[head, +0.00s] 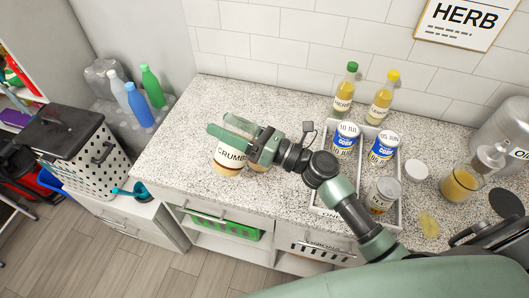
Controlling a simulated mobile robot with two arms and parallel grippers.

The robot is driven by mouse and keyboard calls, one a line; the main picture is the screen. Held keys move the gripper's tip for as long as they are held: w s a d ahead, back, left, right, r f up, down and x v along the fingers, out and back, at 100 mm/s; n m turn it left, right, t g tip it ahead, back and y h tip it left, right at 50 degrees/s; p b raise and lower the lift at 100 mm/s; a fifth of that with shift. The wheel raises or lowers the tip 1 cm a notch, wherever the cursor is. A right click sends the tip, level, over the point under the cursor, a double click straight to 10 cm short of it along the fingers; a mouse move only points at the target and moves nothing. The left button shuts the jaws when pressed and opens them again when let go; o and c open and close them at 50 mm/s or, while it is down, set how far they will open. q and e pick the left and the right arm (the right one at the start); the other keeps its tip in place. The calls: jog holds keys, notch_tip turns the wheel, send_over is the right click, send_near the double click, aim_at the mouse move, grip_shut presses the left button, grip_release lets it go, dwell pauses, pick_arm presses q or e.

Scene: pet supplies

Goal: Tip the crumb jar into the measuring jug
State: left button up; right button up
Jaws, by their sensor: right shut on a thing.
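The crumb jar (227,158), a clear jar with a white "CRUMBS" label and tan contents, is upright at the left part of the counter. My right gripper (234,131) is shut on it near its top, with one green finger in front and one behind. I cannot tell whether its base touches the counter. A clear vessel with yellow contents (460,184) stands at the right; I cannot tell whether it is the measuring jug. My left gripper is not in view.
A white tray (397,217) holds two blue-and-white tins (344,141) (383,148) and a clear jar (382,194). Two bottles (343,92) (380,100) stand behind it. A white lid (416,170) lies to its right. The counter's back left (215,98) is clear.

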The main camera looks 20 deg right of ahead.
notch_tip(320, 180, up, 4)
jog(key=n+p, duration=0.2)
jog(key=p, duration=0.1)
jog(key=n+g+h+p, duration=0.1)
jog(key=n+p, duration=0.2)
jog(key=shift+g, duration=0.3)
jog(key=shift+r+n+p, duration=0.1)
jog(key=shift+n+p, duration=0.5)
jog(key=shift+p, duration=0.15)
